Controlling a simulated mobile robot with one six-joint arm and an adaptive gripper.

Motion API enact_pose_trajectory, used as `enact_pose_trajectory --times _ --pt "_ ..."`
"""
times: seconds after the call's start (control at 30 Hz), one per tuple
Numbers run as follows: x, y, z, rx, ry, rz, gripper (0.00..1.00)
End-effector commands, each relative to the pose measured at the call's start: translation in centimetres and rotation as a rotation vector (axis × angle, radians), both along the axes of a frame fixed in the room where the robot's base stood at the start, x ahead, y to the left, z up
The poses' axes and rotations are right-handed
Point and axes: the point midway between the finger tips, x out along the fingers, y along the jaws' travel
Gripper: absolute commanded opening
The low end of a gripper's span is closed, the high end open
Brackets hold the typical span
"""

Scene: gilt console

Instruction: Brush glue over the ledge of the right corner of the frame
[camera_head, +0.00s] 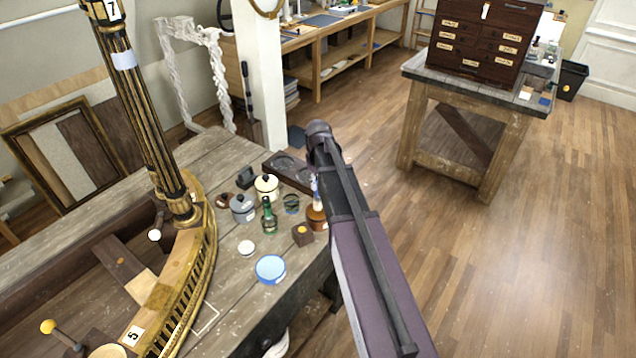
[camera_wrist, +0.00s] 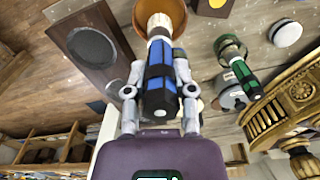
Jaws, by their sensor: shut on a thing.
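My gripper (camera_wrist: 160,95) is shut on a brush with a blue and black handle (camera_wrist: 160,72). The brush's pale end (camera_wrist: 160,25) points at a brown-orange pot (camera_wrist: 165,8) and overlaps its opening; I cannot tell whether it touches the inside. In the head view my gripper (camera_head: 317,186) is mostly hidden behind my arm, just above the brown pot (camera_head: 317,219) at the bench's right edge. The gilt curved frame (camera_head: 198,262) lies on the bench to the left, with a tall gilt column (camera_head: 145,115) rising from its far right end. The ledge is hard to make out.
A dark tray (camera_head: 287,168) lies behind. Open floor is to the right.

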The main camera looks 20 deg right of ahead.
Motion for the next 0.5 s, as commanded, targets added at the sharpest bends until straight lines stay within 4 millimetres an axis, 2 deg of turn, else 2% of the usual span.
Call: enact_pose_trajectory --times 0.03,0.2,0.5 --pt "0.0 0.0 -0.9 0.0 0.0 0.0 0.0" --pt "0.0 0.0 -2.0 0.0 0.0 0.0 0.0" --pt "0.0 0.0 -2.9 0.0 0.0 0.0 0.0"
